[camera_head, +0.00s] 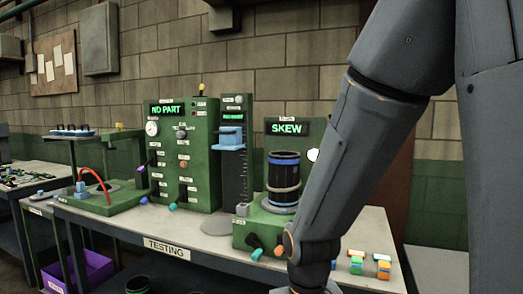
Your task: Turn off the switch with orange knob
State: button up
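My gripper is below the picture edge and cannot be seen.
A black cylinder (284,172) with blue bands stands on the SKEW station. The green NO PART panel (204,150) has more levers. Small coloured blocks (383,266) lie on the table (376,232) right of my arm. A purple bin (88,270) is at lower left.

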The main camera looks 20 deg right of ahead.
aim_at(279, 250)
jog(key=k, duration=0.6)
jog(key=z, duration=0.75)
jog(key=i, duration=1.3)
jog(key=u, duration=0.2)
